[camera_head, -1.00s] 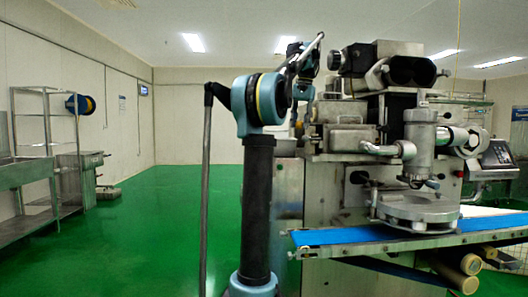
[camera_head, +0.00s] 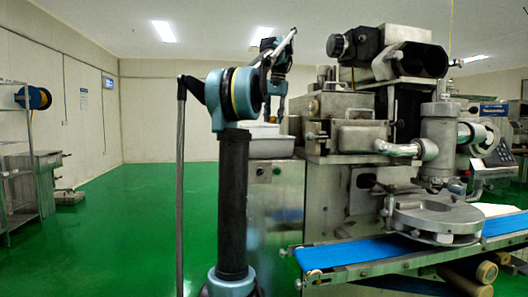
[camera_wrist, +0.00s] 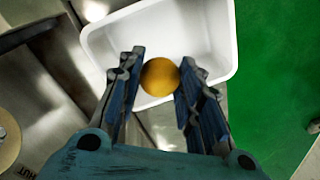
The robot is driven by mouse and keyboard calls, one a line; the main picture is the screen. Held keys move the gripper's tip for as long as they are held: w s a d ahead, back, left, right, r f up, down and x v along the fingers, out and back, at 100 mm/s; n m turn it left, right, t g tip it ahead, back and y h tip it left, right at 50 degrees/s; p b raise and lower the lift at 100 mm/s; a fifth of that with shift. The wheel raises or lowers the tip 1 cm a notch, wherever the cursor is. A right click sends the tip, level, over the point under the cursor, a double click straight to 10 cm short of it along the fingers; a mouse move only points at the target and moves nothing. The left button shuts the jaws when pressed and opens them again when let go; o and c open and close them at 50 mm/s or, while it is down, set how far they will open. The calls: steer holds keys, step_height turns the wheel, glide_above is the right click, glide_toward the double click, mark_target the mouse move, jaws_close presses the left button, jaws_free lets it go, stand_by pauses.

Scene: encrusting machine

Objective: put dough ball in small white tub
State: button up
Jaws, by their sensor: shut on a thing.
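The dough ball (camera_wrist: 159,78) is a small orange-yellow sphere. My gripper (camera_wrist: 161,60) is shut on it, with one blue finger on each side. The small white tub (camera_wrist: 213,38) lies below the gripper in the wrist view, and the ball overlaps the tub's near part there. The tub's inside that shows is empty. In the head view the white tub (camera_head: 262,131) sits on a steel cabinet behind my arm.
The steel cabinet (camera_head: 274,200) stands left of the encrusting machine (camera_head: 342,139). A blue conveyor belt (camera_head: 350,252) runs out in front of the machine. A wire shelf (camera_head: 15,165) stands at far left. The green floor (camera_head: 130,220) between is clear.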

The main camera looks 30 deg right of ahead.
steer(key=shift+w+a, duration=0.15)
steer(key=shift+w, duration=0.1)
step_height(320, 180, down, 6)
stand_by(0.9)
steer(key=shift+s, duration=0.1)
steer(key=o, duration=1.1)
steer(key=r, duration=0.8)
steer(key=d+r, duration=0.1)
steer(key=r, duration=0.2)
steer(key=shift+s+r, duration=0.35)
steer(key=shift+r, duration=0.05)
